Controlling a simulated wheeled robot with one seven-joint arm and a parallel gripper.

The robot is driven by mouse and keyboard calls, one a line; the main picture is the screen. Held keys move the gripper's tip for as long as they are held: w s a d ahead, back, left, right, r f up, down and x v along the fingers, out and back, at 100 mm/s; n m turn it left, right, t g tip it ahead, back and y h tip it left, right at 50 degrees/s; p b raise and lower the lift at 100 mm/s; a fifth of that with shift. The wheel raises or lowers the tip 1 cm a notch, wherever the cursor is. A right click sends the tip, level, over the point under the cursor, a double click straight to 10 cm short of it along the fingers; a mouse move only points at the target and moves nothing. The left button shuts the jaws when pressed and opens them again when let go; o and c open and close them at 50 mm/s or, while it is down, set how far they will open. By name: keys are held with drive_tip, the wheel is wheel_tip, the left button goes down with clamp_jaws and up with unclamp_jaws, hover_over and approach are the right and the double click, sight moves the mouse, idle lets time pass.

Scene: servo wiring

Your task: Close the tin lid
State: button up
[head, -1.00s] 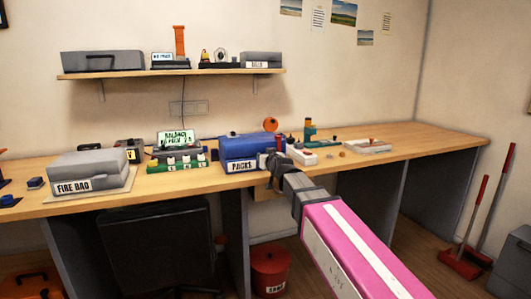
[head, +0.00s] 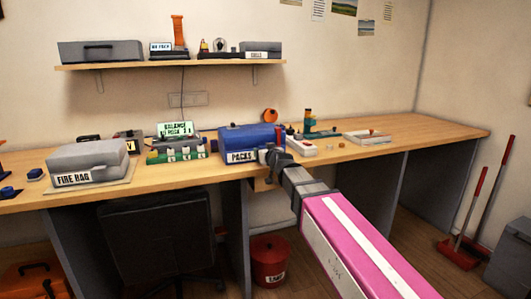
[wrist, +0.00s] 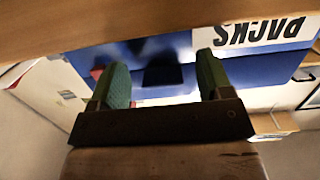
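The blue tin labelled PACKS (head: 238,140) stands near the bench's front edge. Its top looks down in the head view, but I cannot tell whether the lid is fully closed. My gripper (head: 268,154) is at the tin's front right corner, partly hiding it. In the wrist view the blue tin (wrist: 262,58) appears upside down beyond my gripper (wrist: 163,75). The two green-padded fingers are apart, with nothing seen held between them. A dark patch (wrist: 160,68) on the blue surface shows between them. I cannot tell whether the fingers touch the tin.
The wooden bench (head: 440,135) is clear at the far right. A grey FIRE BAG case (head: 92,158) and a green charger board (head: 175,153) stand left of the tin. White trays (head: 367,137) are to its right. A red bucket (head: 268,255) stands below.

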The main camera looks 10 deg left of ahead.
drive_tip(key=v, duration=1)
drive_tip(key=shift+s+d, duration=0.25)
drive_tip(key=shift+s, duration=0.05)
drive_tip(key=d+f+m+g+h, duration=0.1)
drive_tip(key=d+f+g+h, duration=0.15)
drive_tip(key=d+f, duration=0.65)
drive_tip(key=d+f+m+g+h, duration=0.15)
drive_tip(key=d+f+g, duration=0.35)
drive_tip(key=f, duration=0.7)
drive_tip(key=s+d+f+m+g+h, duration=0.1)
drive_tip(key=s+d+f+g+h, duration=0.1)
drive_tip(key=s+d+f, duration=0.3)
drive_tip(key=s+d+f+m+g+h, duration=0.2)
drive_tip(key=s+d+f+g, duration=0.3)
drive_tip(key=d+f, duration=0.6)
drive_tip(key=s+d, duration=0.1)
drive_tip(key=d, duration=0.3)
drive_tip(key=shift+s+f, duration=0.25)
